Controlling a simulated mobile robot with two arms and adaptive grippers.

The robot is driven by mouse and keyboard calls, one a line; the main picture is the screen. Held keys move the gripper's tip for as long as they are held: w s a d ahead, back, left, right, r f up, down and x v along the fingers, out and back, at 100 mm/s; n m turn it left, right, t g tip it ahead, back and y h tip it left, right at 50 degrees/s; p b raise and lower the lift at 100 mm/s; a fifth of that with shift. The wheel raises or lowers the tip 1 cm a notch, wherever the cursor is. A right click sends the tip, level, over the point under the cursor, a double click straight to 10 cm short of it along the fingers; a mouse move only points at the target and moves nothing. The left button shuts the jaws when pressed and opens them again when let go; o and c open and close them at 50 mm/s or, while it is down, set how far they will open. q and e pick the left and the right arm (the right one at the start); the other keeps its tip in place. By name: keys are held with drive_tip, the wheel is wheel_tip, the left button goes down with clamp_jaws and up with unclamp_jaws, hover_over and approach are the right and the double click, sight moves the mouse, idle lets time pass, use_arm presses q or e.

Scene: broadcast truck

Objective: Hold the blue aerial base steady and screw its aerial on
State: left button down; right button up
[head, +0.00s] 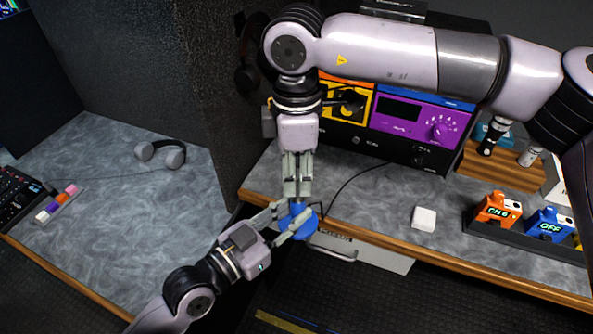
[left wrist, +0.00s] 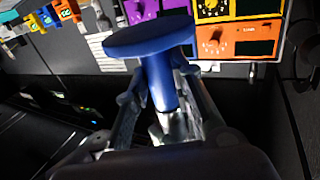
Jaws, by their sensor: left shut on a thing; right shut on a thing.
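The blue aerial base (head: 299,228) is a round blue disc with a stem, held in the air just off the desk's front edge. In the left wrist view its disc (left wrist: 150,36) and tapering stem show large. My left gripper (head: 284,221) comes from the lower left and is shut on the base; its fingers flank the stem in the left wrist view. My right gripper (head: 297,198) points straight down above the base, shut, with its fingertips at the top of the stem. The aerial is mostly hidden between those fingers, so I cannot tell how it meets the base.
On the right desk are a white box (head: 424,218), an orange pack (head: 497,209) and a blue pack (head: 549,223) in a dark tray. A purple rack unit (head: 421,117) stands behind. Headphones (head: 161,153) lie on the left desk. A grey drawer (head: 363,253) shows below the right desk.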

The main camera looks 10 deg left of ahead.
drive_tip(key=shift+w+m, duration=0.15)
drive_tip(key=shift+m, duration=0.15)
drive_tip(key=o, duration=0.9)
drive_tip(key=shift+o, duration=0.2)
drive_tip(key=shift+r, duration=0.1)
drive_tip(key=shift+r, duration=2.2)
drive_tip(key=shift+c, duration=0.4)
